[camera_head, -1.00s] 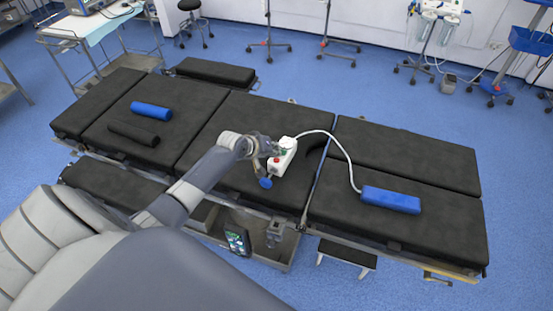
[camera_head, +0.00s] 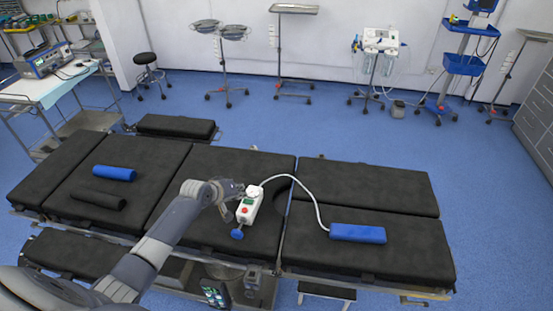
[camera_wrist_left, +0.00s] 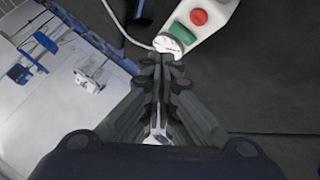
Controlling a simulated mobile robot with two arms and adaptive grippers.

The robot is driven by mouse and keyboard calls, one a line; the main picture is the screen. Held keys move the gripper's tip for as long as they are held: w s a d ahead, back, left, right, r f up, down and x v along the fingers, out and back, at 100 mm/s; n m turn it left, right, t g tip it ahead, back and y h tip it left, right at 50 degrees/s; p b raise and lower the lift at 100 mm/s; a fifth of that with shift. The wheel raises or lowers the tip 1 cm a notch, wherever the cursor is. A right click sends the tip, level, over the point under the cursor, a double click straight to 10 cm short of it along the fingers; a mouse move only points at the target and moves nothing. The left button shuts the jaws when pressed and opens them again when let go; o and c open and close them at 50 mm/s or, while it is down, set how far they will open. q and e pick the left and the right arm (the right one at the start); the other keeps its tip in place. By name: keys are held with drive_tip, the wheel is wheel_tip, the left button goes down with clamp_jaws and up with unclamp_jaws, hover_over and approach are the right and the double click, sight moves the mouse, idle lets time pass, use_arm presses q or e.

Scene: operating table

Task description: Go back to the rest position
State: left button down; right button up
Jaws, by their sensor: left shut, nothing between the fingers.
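My left gripper (camera_head: 238,188) is shut and empty. It hovers over the middle of the operating table (camera_head: 185,210), just left of a white device (camera_head: 249,208) with a red button, a green part, a round gauge and a blue end. In the left wrist view the closed fingers (camera_wrist_left: 162,62) point at the gauge end of the white device (camera_wrist_left: 198,22); I cannot tell whether they touch it. A white tube (camera_head: 312,196) runs from the device to a blue block (camera_head: 357,233) on the right section of the table. My right gripper is not in view.
A blue roll (camera_head: 114,173) and a black roll (camera_head: 98,200) lie on the left table section. A side table with equipment (camera_head: 45,90) stands at the left. Stands and a blue cart (camera_head: 462,64) line the back wall. Blue floor between is free.

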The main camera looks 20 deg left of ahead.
use_arm(q)
drive_tip(key=s+d+f+m+g, duration=0.3)
drive_tip(key=s+d+m, duration=0.3)
drive_tip(key=s+d, duration=0.95)
drive_tip(key=s+d+r+m+g, duration=0.15)
drive_tip(key=s+r, duration=0.25)
drive_tip(key=s, duration=0.5)
drive_tip(key=s+d+r+m+g, duration=0.1)
drive_tip(key=s+r+m, duration=0.25)
drive_tip(key=s, duration=0.65)
wheel_tip(320, 180, down, 35)
drive_tip(key=s+g+b, duration=0.2)
drive_tip(key=b, duration=0.5)
drive_tip(key=s+a+f+b, duration=0.3)
drive_tip(key=s+f+b, duration=0.2)
drive_tip(key=s+f, duration=1.1)
wheel_tip(320, 180, down, 3)
drive_tip(key=shift+f+n+g+y, duration=0.2)
drive_tip(key=shift+n+g+y, duration=0.1)
drive_tip(key=shift+g+y, duration=0.1)
